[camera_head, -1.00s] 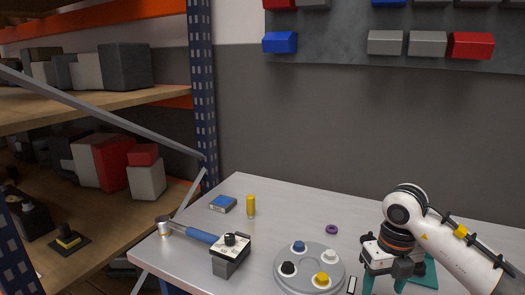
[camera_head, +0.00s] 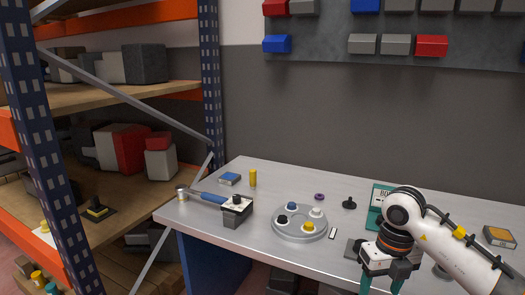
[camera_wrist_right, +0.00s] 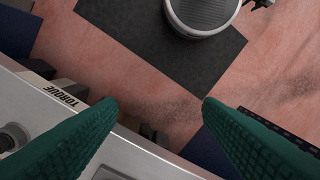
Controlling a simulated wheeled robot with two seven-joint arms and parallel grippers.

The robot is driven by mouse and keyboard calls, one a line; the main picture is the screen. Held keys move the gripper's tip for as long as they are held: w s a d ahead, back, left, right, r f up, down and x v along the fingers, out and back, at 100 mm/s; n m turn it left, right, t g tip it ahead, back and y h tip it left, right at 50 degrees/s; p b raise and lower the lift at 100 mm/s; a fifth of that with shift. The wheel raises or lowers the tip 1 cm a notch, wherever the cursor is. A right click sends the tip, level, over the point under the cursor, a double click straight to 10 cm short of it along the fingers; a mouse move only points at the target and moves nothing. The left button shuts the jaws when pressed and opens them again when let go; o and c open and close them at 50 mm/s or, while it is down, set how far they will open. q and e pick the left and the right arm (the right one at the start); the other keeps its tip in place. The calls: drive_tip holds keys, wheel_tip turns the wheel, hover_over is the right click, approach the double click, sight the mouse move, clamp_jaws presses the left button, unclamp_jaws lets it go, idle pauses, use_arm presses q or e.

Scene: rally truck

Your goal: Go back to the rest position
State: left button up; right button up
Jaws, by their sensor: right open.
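My right arm comes in from the right in the head view. Its gripper (camera_head: 383,284) points down near the front edge of the workbench (camera_head: 255,262). In the right wrist view the two green fingers of the right gripper (camera_wrist_right: 160,106) are spread apart with nothing between them. Below them are the bench edge and the reddish floor (camera_wrist_right: 130,55). My left gripper is in neither view.
A shelf rack (camera_head: 211,100) stands left.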

drive_tip(key=w+a+f+m+y, duration=0.3)
drive_tip(key=a+f+m+y, duration=0.2)
drive_tip(key=a+f+y, duration=0.9)
drive_tip(key=d+f+m+t+h, duration=0.3)
drive_tip(key=f+m+t, duration=0.3)
drive_tip(key=f+m, duration=0.35)
drive_tip(key=d+f+m+t+h, duration=0.2)
drive_tip(key=d+f+m+t, duration=0.1)
drive_tip(key=f+m+t, duration=0.55)
drive_tip(key=s+d+f+m+g+h, duration=0.3)
drive_tip(key=s+f+m+h, duration=0.1)
drive_tip(key=s+f, duration=0.5)
drive_tip(key=s+d+f+m+g+h, duration=0.2)
drive_tip(key=s+d+f+m+h, duration=0.15)
drive_tip(key=s+f, duration=0.55)
drive_tip(key=s+f+m+g+h, duration=0.1)
drive_tip(key=s+f+g, duration=0.3)
drive_tip(key=s, duration=0.9)
drive_tip(key=s+f+m+g+h, duration=0.1)
drive_tip(key=s+f+m+g, duration=0.2)
drive_tip(key=s+f, duration=0.5)
drive_tip(key=s+g, duration=0.1)
drive_tip(key=s, duration=0.5)
drive_tip(key=shift+s+d+f+m, duration=0.25)
drive_tip(key=shift+d+f+m, duration=0.1)
drive_tip(key=shift+f, duration=0.05)
